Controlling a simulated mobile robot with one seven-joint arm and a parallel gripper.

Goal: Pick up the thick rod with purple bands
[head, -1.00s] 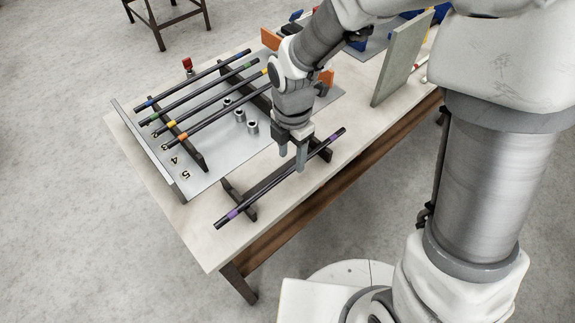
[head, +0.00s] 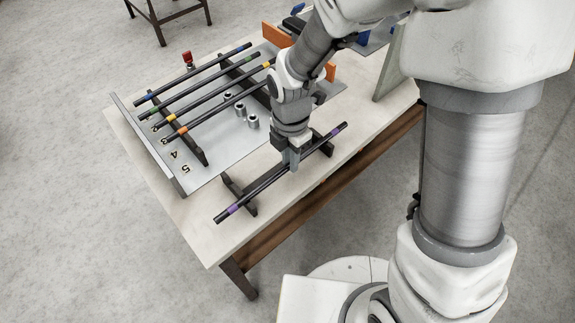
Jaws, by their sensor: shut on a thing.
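The thick dark rod with purple bands (head: 262,188) lies along the front edge of the table, with a purple band near each end. It rests across two dark supports, one (head: 238,193) toward its left end and one toward its right end. My gripper (head: 291,160) points down at the middle of the rod, with its fingers closed around it. The fingers hide a short length of the rod. Whether the rod is clear of its supports cannot be told.
A grey rack plate (head: 196,176) with numbers holds several rods with blue, green, yellow and orange bands, left of my gripper. Several small metal cylinders (head: 251,122) stand close behind it. Orange blocks (head: 277,35) and a grey upright panel (head: 391,72) stand farther back.

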